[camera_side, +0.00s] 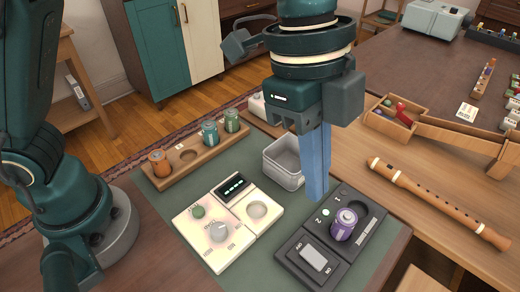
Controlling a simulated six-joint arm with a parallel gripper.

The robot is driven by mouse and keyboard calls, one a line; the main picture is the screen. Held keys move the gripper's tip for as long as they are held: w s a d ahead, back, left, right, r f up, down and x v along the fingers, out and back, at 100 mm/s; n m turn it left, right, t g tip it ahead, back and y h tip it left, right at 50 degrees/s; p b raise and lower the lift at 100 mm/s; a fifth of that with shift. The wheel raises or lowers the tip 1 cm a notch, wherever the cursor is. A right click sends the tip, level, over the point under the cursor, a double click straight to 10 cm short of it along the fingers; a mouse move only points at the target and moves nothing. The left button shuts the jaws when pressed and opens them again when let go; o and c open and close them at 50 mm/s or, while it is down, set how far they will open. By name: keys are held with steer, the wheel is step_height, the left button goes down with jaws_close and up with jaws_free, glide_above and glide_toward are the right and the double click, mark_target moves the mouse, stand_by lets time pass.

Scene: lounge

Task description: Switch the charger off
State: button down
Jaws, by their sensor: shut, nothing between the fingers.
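The dark charger (284,251) sits on the green mat at the front right. Its pale rocker switch (314,258) is on the near end, with small markings at either side; which side is pressed down is too small to tell. A purple battery (344,224) stands in one of the charger's round slots, and the other slot beside it looks empty. Small pale-green marks or lights show beside the slots. My gripper (316,198) points down with its blue fingers shut and empty. In the picture the fingertips are just beyond the charger's left edge, above the switch, apparently not touching anything.
A cream tester panel (215,247) with a knob lies left of the charger. A grey metal bin (282,177) is behind it. A wooden rack (183,175) holds several batteries. A wooden recorder (430,198) and a divided box (396,117) lie at right.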

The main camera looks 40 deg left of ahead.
glide_toward(310, 252)
steer(key=x, duration=0.5)
steer(key=shift+d+f, duration=0.15)
steer(key=shift+d, duration=0.1)
steer(key=shift+f, duration=0.65)
steer(key=shift+a+f, duration=0.1)
